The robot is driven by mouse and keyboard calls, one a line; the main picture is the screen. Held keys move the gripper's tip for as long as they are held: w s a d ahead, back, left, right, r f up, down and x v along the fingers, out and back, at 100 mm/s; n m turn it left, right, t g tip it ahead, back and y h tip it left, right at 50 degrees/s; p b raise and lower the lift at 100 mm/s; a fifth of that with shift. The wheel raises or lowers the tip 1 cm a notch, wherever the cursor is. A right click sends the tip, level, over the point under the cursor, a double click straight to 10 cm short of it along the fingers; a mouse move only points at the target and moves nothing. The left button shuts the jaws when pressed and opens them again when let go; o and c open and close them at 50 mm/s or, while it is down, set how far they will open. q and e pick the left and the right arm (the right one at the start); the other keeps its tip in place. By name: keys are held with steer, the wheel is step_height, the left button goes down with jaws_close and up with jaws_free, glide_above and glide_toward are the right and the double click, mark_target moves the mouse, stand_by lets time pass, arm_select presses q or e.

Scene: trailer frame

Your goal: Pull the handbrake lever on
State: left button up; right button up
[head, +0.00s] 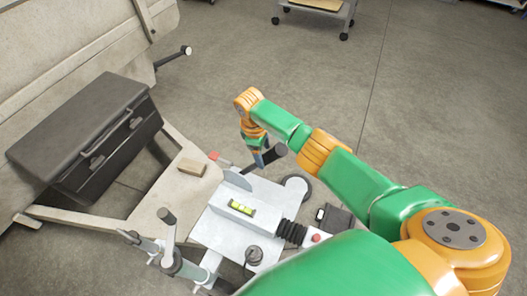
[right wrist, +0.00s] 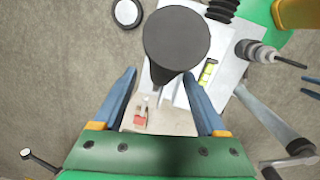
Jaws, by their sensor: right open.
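The handbrake lever's dark grip (head: 270,155) rises at a slant from the pale drawbar plate (head: 213,230) in the head view. In the right wrist view its round dark end (right wrist: 176,38) looms large near the fingertips. My right gripper (head: 257,157) is beside the grip in the head view. In the right wrist view my right gripper (right wrist: 160,76) is open, its blue fingers spread to either side of the lever's line. Contact with the grip cannot be made out. Two thin blue tips at that view's right edge look like my left gripper (right wrist: 306,82), apart from each other.
A spirit level (head: 241,208), a black bellows (head: 291,232) and a red-tipped part (head: 214,156) are on or near the plate. A jockey-wheel crank (head: 168,235) stands at front left. A dark toolbox (head: 90,140) and wooden block (head: 192,167) lie left.

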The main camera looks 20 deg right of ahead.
steer(key=r, duration=0.4)
steer(key=a+r+p, duration=0.1)
steer(key=r, duration=0.2)
stand_by(0.3)
